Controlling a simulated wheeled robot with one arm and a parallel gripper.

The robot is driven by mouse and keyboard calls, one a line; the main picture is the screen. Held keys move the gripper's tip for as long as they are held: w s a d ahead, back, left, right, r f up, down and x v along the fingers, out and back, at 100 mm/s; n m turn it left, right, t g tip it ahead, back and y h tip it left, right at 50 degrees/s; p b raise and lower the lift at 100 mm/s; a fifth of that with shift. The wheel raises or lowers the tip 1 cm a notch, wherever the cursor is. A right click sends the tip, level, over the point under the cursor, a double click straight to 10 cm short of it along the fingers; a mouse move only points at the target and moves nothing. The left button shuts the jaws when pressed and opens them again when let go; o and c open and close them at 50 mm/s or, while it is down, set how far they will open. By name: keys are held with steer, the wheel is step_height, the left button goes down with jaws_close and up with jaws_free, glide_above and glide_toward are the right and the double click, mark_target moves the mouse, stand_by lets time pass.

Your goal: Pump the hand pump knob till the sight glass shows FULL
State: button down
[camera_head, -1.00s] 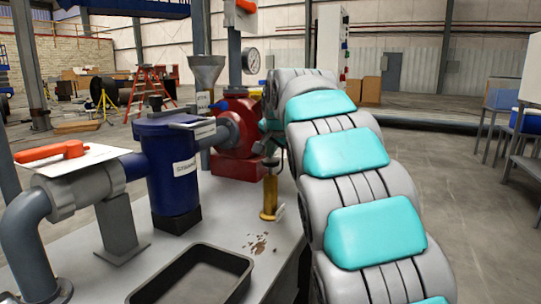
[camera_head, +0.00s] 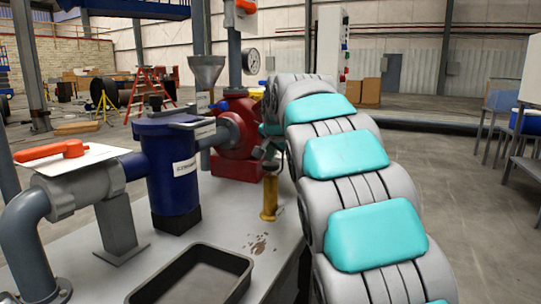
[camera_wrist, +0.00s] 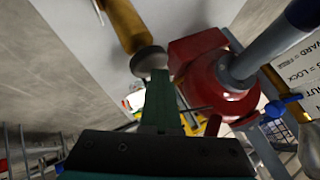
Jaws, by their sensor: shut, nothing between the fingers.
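The hand pump is an upright brass cylinder (camera_head: 269,198) on the grey bench. Its round grey knob (camera_head: 271,165) sits just above it, close below my arm's end. In the wrist view the brass body (camera_wrist: 118,22) comes in from the top, and the knob (camera_wrist: 149,60) is right at the tips of my gripper (camera_wrist: 159,75). My gripper's teal fingers are shut together with nothing between them. They overlap the knob's edge in the picture; I cannot tell whether they touch it. I cannot make out a sight glass or its reading.
A red pump housing (camera_head: 238,135) stands behind the hand pump, with a pressure gauge (camera_head: 251,62) above. A blue strainer (camera_head: 172,175), an orange-handled valve (camera_head: 50,151) and a black tray (camera_head: 195,275) are to the left. A blue-handled valve (camera_wrist: 283,106) is right of my gripper.

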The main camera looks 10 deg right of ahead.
mark_target(270, 165)
steer(key=shift+f, duration=0.4)
steer(key=shift+r, duration=0.1)
stand_by(0.3)
steer(key=shift+r+p, duration=1.65)
steer(key=shift+r, duration=0.65)
step_height(270, 165, up, 5)
steer(key=p, duration=0.3)
steer(key=shift+p, duration=0.35)
stand_by(1.9)
